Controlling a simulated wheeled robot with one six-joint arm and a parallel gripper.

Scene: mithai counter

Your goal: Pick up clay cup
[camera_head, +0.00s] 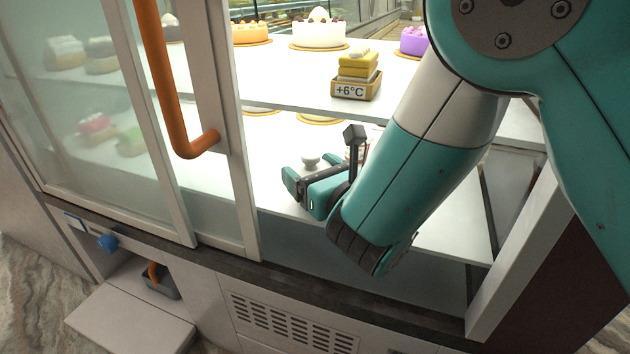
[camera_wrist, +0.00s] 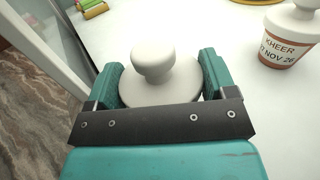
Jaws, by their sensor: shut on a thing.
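The clay cup is between the two fingers of my gripper (camera_wrist: 158,80); from above I see its white lid with a round knob (camera_wrist: 154,60), and its body is hidden below the lid. In the head view the pale lid knob (camera_head: 310,160) shows just beyond my gripper (camera_head: 320,172), over the lower shelf. The gripper is shut on this cup, one teal finger on each side. Whether the cup's base touches the shelf is hidden. A second clay cup (camera_wrist: 287,50), brown with a white lid and a label reading KHEER, stands to the right in the wrist view.
My arm reaches through the opening of the display case, with a glass door and orange handle (camera_head: 175,90) on the left. The upper shelf (camera_head: 290,75) holds cakes and a +6°C sign (camera_head: 352,91).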

